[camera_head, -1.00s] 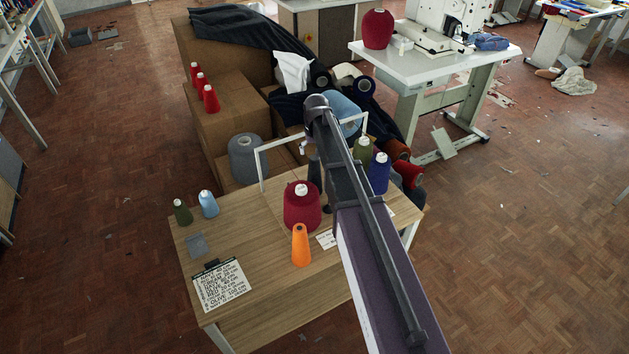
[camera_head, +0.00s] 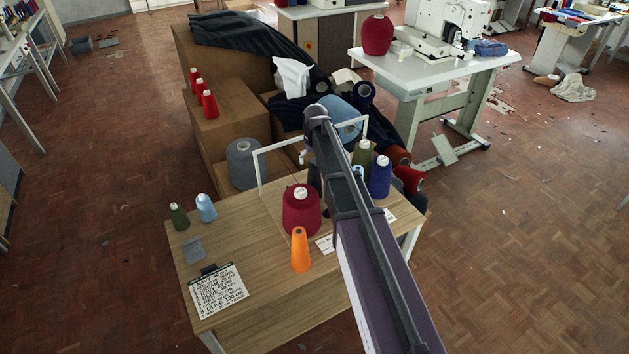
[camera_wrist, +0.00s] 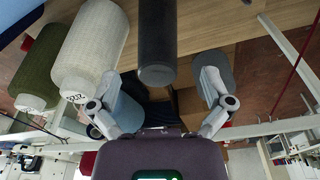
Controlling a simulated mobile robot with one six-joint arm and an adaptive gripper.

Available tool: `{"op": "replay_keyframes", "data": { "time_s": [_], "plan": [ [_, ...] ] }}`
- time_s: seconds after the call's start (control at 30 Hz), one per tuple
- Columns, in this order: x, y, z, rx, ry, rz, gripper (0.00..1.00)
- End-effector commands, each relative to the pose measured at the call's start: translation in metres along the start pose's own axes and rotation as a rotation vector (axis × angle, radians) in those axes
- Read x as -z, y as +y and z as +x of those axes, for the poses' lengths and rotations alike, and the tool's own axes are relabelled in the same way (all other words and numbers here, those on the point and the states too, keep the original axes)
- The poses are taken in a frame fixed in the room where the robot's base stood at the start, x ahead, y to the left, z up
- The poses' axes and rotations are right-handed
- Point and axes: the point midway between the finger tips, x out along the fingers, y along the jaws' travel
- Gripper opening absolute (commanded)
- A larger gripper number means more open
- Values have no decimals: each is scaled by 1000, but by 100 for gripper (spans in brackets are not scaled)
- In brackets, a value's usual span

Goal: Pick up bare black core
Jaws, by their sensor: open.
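The bare black core (camera_wrist: 157,40) is a plain dark cylinder in the upper middle of the wrist view, its round end facing me. My gripper (camera_wrist: 158,80) is open, with one finger on each side of the core's near end. I cannot tell whether either finger touches it. In the head view my arm reaches over the wooden table (camera_head: 245,270), and my gripper is mostly hidden behind it. A dark upright shape beside the arm there may be the core, but I cannot tell.
A cream cone (camera_wrist: 95,45) and an olive cone (camera_wrist: 38,70) stand close left of the core in the wrist view. In the head view, a dark red cone (camera_head: 301,212), an orange cone (camera_head: 300,250) and a white frame (camera_head: 259,170) are near my arm. A label board (camera_head: 218,290) lies front left.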

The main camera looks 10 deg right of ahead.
Motion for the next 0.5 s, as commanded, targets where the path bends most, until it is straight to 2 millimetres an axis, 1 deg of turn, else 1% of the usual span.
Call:
{"op": "replay_keyframes", "data": {
  "time_s": [0.17, 0.5],
  "plan": [
    [1, 0, 9, 0, 0, 0, 100],
    [4, 3, 36, 0, 0, 0, 100]
  ]
}}
